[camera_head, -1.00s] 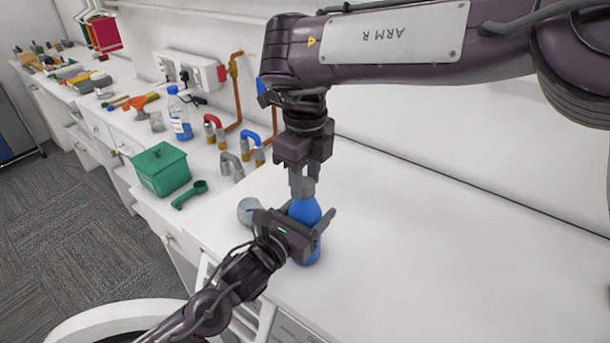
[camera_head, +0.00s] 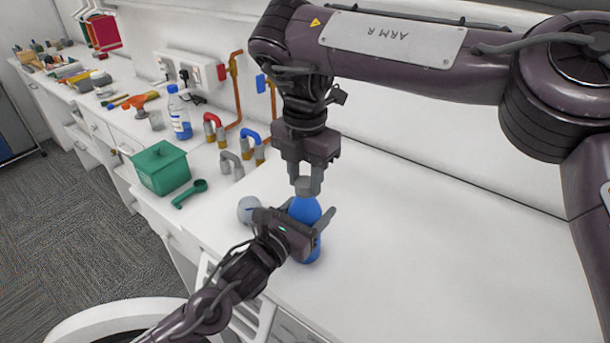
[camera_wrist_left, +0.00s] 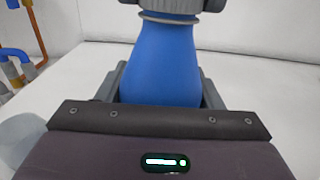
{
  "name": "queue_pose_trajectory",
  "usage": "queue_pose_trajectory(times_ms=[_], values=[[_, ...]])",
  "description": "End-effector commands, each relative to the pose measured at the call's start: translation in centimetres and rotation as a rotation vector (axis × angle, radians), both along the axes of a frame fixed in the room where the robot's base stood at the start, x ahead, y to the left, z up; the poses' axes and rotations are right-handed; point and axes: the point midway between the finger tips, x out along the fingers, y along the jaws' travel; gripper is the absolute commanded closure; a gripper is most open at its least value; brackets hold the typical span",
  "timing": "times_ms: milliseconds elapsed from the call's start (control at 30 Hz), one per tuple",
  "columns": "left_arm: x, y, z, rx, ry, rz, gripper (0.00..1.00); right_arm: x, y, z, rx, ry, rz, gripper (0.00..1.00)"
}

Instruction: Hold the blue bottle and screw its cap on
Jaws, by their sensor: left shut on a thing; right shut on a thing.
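The blue bottle (camera_head: 304,211) stands upright on the white counter, and it fills the middle of the left wrist view (camera_wrist_left: 163,65). My left gripper (camera_head: 312,228) is shut around the bottle's body from the front left. The grey cap (camera_head: 304,186) is at the top of the bottle; it also shows at the top of the left wrist view (camera_wrist_left: 170,6). My right gripper (camera_head: 307,178) points down from above and is shut on the cap. The fingers partly hide the cap, so I cannot tell how tightly it sits on the neck.
A grey round object (camera_head: 247,209) is just left of the bottle. A green box (camera_head: 160,168), a green scoop (camera_head: 190,194), pipe fittings (camera_head: 252,146) and a clear bottle with blue liquid (camera_head: 179,113) stand further left. The counter to the right is clear.

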Motion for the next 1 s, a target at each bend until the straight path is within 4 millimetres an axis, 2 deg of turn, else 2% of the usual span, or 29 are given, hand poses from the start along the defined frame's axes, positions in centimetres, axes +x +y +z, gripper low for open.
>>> queue_pose_trajectory(times_ms=[133, 167, 333, 667, 1000], values=[[0.0, 0.0, 0.0, 0.000, 0.000, 0.000, 1.00, 0.0, 0.0, 0.0, 0.001, -0.001, 0.010, 0.94], [0.0, 0.0, 0.0, 0.000, 0.000, 0.000, 1.00, 0.0, 0.0, 0.0, 0.001, -0.001, 0.010, 0.64], [0.0, 0.0, 0.0, 0.000, 0.000, -0.001, 1.00, 0.0, 0.0, 0.0, 0.001, -0.001, 0.012, 0.41], [0.0, 0.0, 0.0, 0.000, 0.000, 0.000, 1.00, 0.0, 0.0, 0.4, 0.000, -0.002, 0.012, 0.41], [0.0, 0.0, 0.0, 0.001, 0.001, 0.000, 1.00, 0.1, 0.0, 5.7, -0.003, -0.006, 0.011, 0.41]])
